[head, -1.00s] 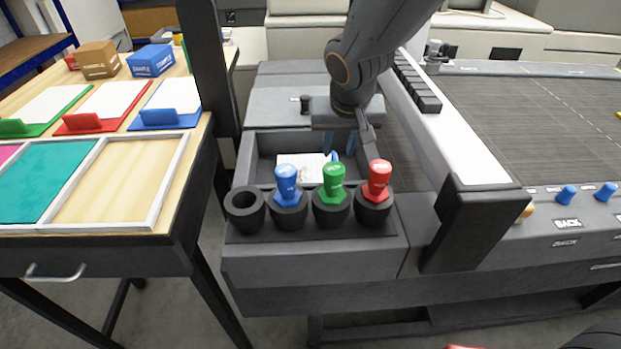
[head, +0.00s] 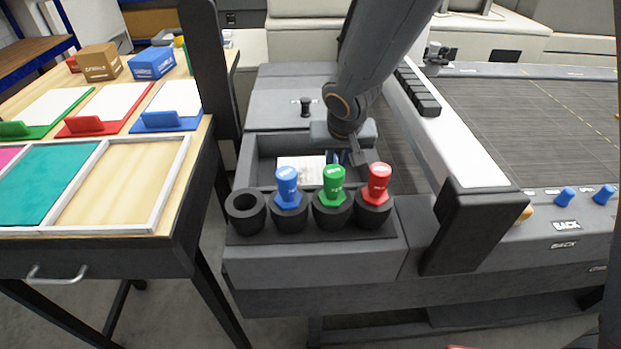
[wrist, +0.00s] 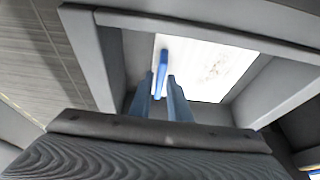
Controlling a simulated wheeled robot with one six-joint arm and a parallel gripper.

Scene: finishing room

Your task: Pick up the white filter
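The white filter (head: 300,168) is a flat white sheet with faint marks, lying in the grey bin (head: 262,160) behind the row of coloured handles. In the wrist view, the filter (wrist: 210,68) has an upright blue tab (wrist: 163,62) at its edge. My gripper (wrist: 161,77) points down into the bin with its blue fingers apart, one to each side of the tab. I cannot tell whether either finger touches it. In the head view, my wrist and the front handles partly hide the fingers and tab.
Blue, green (head: 333,184) and red (head: 377,183) handles stand in black cups along the bin's front; the leftmost cup (head: 246,207) is empty. The bin's walls rise close around my fingers. A conveyor (head: 530,110) is at right, a wooden table (head: 205,130) at left.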

